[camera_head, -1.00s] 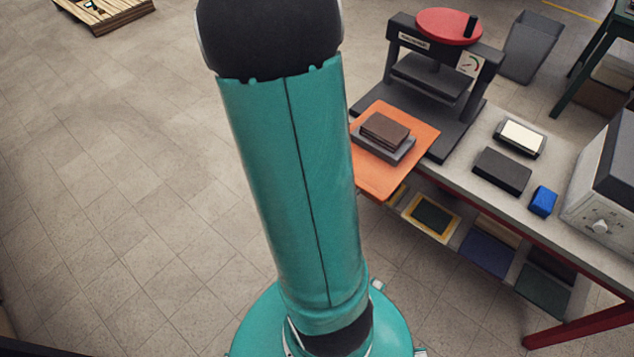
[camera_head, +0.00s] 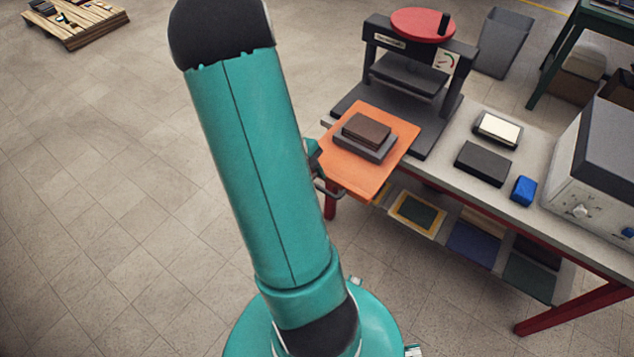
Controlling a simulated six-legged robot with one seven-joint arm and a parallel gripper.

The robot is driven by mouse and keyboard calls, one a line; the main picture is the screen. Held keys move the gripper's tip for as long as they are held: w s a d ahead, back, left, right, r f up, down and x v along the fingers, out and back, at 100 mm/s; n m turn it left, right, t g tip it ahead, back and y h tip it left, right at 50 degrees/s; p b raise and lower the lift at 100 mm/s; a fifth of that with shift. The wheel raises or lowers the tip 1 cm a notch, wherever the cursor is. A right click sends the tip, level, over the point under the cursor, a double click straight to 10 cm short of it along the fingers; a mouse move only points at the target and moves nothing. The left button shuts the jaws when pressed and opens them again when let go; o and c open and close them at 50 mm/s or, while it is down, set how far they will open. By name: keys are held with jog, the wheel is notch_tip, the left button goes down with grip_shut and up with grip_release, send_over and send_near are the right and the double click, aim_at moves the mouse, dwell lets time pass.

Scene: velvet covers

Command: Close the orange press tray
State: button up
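The orange press tray (camera_head: 390,138) is pulled out from the front of a dark press (camera_head: 405,95) and overhangs the bench's near edge. A brown block on a grey plate (camera_head: 368,137) lies on it. A dark bar handle (camera_head: 328,192) shows at the tray's near-left edge. My teal arm stands left of the tray. A small dark teal part beside the handle, just past the arm's right edge, seems to belong to my gripper (camera_head: 314,158). Its fingers are mostly hidden behind the arm, so its opening and any contact with the handle cannot be told.
The bench (camera_head: 535,150) holds a black block (camera_head: 483,163), a white-topped pad (camera_head: 497,129), a blue block (camera_head: 523,190) and a grey machine (camera_head: 590,170). A red wheel (camera_head: 422,23) tops the press. Shelf trays sit below. Open tiled floor lies left.

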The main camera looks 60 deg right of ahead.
jog(key=shift+x, duration=1.15)
jog(key=shift+c, duration=0.2)
grip_shut()
jog(key=shift+d, duration=0.1)
